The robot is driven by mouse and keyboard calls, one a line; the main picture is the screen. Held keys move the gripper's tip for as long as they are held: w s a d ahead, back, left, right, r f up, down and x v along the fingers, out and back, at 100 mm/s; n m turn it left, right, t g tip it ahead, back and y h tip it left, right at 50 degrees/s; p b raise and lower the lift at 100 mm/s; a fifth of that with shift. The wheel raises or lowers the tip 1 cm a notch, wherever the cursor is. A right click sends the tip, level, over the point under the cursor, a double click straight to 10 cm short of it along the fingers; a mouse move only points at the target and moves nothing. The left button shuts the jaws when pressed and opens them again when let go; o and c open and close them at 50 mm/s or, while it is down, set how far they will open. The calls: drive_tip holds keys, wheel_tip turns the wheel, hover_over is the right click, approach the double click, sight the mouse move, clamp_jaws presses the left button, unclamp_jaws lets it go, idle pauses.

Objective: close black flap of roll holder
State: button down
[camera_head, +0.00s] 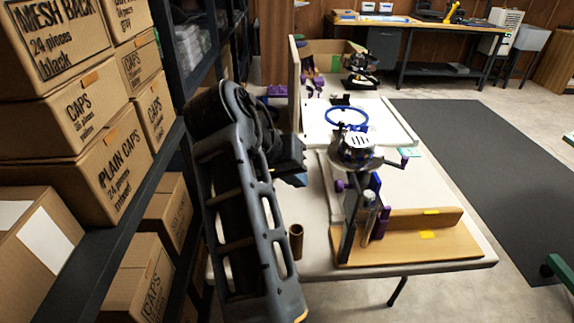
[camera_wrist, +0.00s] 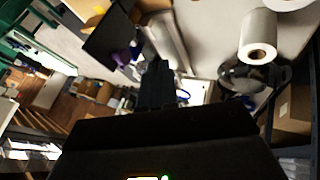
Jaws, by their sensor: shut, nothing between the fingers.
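My gripper (camera_wrist: 155,85) shows in the wrist view as a dark, narrow tip over the table, its fingers together and nothing held. In the head view my gripper (camera_head: 296,170) hangs above the table's left side, beside my arm, left of and apart from the metal-topped device (camera_head: 357,150). I cannot clearly pick out the roll holder or its black flap. A white roll (camera_wrist: 258,38) with a brown core lies at the top right of the wrist view. A dark plate (camera_head: 347,225) stands at the wooden board's left end; whether it is the flap I cannot tell.
The pale table (camera_head: 450,255) carries a wooden board (camera_head: 410,245), a brown tube (camera_head: 296,241), a blue hoop (camera_head: 346,117) and purple handles. A shelf with cardboard boxes (camera_head: 105,180) stands close on the left. A dark floor mat (camera_head: 480,170) lies clear on the right.

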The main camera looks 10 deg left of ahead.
drive_tip(key=shift+w+d+f+p, duration=0.15)
drive_tip(key=shift+w+d+f, duration=0.25)
drive_tip(key=shift+d, duration=0.45)
drive_tip(key=shift+w+d+f+p, duration=0.1)
drive_tip(key=shift+w+d+f, duration=0.25)
drive_tip(key=shift+d, duration=0.45)
drive_tip(key=shift+w+d+f+p, duration=0.15)
drive_tip(key=shift+w+d+f, duration=0.25)
drive_tip(key=shift+d, duration=0.45)
drive_tip(key=shift+w+r, duration=0.1)
